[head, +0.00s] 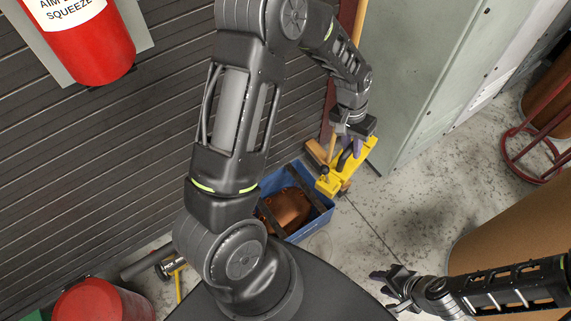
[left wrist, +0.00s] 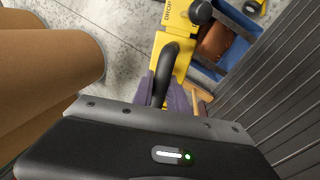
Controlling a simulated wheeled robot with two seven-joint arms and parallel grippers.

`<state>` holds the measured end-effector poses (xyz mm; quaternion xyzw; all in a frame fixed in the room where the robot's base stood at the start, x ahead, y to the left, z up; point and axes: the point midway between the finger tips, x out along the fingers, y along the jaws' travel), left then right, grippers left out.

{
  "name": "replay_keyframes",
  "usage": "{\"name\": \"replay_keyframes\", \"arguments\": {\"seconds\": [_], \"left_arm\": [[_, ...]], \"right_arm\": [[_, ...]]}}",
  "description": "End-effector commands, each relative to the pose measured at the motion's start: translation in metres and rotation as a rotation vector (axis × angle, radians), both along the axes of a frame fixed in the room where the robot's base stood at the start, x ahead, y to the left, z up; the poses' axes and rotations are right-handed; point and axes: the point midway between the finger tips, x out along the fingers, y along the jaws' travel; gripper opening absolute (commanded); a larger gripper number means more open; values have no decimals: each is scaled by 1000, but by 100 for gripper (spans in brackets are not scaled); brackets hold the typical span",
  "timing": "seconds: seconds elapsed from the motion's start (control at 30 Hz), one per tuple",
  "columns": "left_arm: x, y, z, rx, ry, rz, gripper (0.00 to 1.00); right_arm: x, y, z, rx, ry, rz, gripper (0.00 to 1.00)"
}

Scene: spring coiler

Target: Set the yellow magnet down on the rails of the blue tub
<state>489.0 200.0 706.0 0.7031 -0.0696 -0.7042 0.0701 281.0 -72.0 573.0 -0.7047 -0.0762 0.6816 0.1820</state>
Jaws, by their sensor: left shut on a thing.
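The yellow magnet (head: 346,170) has a black handle, which also shows with its yellow body in the left wrist view (left wrist: 181,46). My left gripper (head: 352,142) is shut on the handle, and its purple fingers flank it. The blue tub (head: 313,226) stands on the floor, lower left of the magnet in the head view. Dark rails (head: 303,187) cross the tub above copper-coloured contents (head: 286,210). The magnet overlaps the tub's right edge in the picture; its height above the tub is unclear. My right gripper (head: 385,281) is low right, empty, its fingers apart.
A dark slatted wall (head: 120,150) runs behind the tub. A grey-green cabinet (head: 425,70) stands at upper right. A large brown drum (head: 520,230) is at right, and a red fire extinguisher (head: 98,45) hangs at upper left. Floor right of the tub is clear.

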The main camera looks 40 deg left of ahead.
Motion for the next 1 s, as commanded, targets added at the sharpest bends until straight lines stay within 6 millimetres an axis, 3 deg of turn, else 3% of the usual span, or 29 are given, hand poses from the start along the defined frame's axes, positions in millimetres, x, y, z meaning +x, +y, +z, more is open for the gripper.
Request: {"name": "replay_keyframes", "arguments": {"seconds": [0.43,0.63,0.77,1.0], "left_arm": [[1,0,0,-1,-2,-6,0],[-2,10,-14,-1,-1,-113,0],[-6,24,-36,-1,0,-301,0],[-18,64,-92,-2,1,-882,0]], "right_arm": [[0,0,0,-1,1,-1,36],[0,0,-9,0,0,-1,36],[0,0,-20,-1,0,0,36],[0,-1,-51,-1,0,0,36]]}}
